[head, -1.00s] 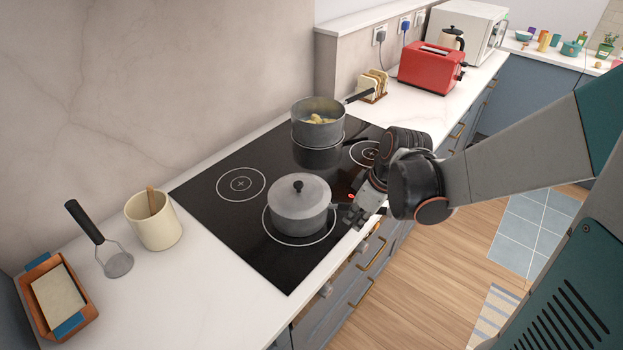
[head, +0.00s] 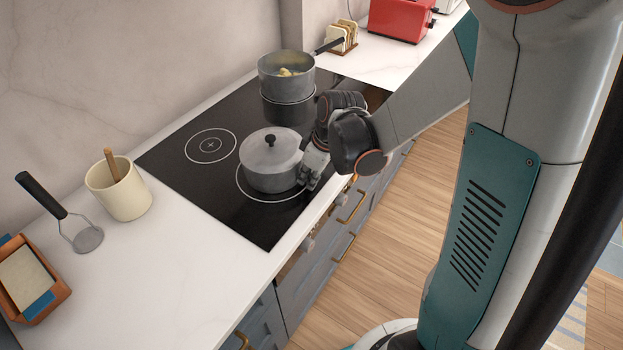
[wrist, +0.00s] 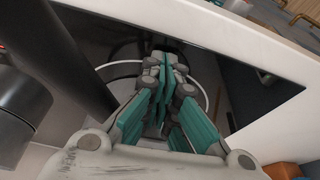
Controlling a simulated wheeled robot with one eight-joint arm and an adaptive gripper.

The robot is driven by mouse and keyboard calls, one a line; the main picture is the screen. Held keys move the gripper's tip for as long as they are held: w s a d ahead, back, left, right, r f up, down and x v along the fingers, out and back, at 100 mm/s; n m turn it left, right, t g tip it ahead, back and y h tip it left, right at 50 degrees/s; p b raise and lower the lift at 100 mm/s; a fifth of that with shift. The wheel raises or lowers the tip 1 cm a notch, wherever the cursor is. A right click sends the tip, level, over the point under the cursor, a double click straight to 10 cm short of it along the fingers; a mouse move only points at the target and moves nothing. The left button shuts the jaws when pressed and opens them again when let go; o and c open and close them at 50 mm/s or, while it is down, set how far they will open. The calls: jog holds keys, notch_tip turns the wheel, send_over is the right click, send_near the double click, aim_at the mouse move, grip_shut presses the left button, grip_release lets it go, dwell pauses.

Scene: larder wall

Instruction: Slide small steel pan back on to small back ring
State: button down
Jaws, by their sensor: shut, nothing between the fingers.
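A lidded small steel pan (head: 270,163) stands upright within the large front ring (head: 240,188) of the black hob. The small back ring (head: 210,146), with a cross at its middle, is bare and lies behind and left of it. My gripper (head: 309,181) is at the right side of the pan, low over the hob's front edge. Whether it touches the pan is not clear, and my wrist covers the handle area. In the wrist view my teal-padded fingers (wrist: 163,80) are together with nothing between them, above a white ring on black glass.
An open pot with yellow food (head: 286,76) stands at the back right of the hob. A utensil crock (head: 119,190), a masher (head: 87,238) and a wooden tray (head: 30,300) are on the left worktop. A toast rack (head: 342,40) and red toaster (head: 400,18) stand beyond the hob.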

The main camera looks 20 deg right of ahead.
aim_at(234, 157)
jog(key=w+a, duration=0.5)
jog(key=w, duration=0.1)
jog(key=w+a, duration=0.5)
jog(key=w, duration=0.1)
jog(key=w+a, duration=0.5)
jog(key=shift+w+a, duration=0.2)
jog(key=shift+w, duration=0.2)
jog(key=shift+r, duration=0.1)
